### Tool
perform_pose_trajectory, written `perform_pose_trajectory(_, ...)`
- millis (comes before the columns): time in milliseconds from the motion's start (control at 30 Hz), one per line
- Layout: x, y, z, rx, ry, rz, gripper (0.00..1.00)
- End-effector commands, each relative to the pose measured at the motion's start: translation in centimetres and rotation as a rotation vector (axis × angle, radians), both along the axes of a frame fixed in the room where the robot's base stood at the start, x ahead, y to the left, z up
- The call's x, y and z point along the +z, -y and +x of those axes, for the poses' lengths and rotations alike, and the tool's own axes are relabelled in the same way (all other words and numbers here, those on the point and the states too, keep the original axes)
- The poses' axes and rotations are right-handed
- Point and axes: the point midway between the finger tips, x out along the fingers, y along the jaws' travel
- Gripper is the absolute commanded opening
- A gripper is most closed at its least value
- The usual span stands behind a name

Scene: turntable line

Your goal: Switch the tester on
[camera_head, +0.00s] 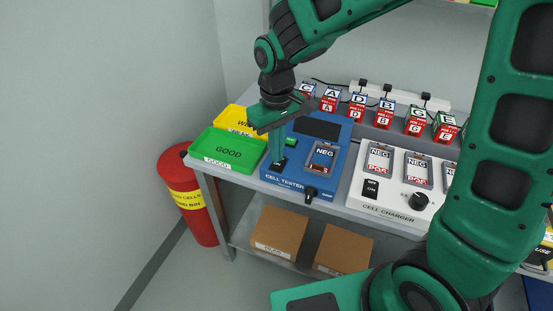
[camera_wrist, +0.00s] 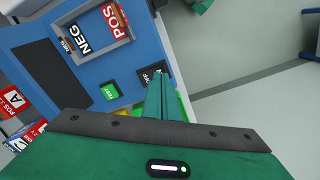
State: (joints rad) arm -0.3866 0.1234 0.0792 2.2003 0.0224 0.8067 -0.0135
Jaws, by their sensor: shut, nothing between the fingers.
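The blue cell tester (camera_head: 297,186) sits on the bench, with a bay marked NEG (camera_head: 322,155) and a dark screen (camera_head: 317,127). Its black rocker switch (camera_wrist: 148,70) at the near left corner shows OFF lettering in the wrist view, partly covered by my fingers. A green button (camera_wrist: 110,91) is beside it. My gripper (camera_head: 278,164) points down, shut and empty, with its fingertips (camera_wrist: 155,76) at the switch. I cannot tell whether they touch it. A black knob (camera_head: 311,194) is on the tester's front.
A green GOOD tray (camera_head: 208,161) and a yellow tray (camera_head: 236,113) stand left of the tester. The white cell charger (camera_head: 386,207) stands right. Several labelled cells (camera_head: 357,106) stand behind. A red bin (camera_head: 204,231) is left of the bench, and cartons (camera_head: 278,231) are below.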

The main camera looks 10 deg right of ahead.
Motion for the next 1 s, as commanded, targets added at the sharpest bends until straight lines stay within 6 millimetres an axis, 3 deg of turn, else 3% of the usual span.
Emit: perform_pose_trajectory(1000, -0.55, 0.02, 0.0, 0.0, -0.001, 0.0, 0.0)
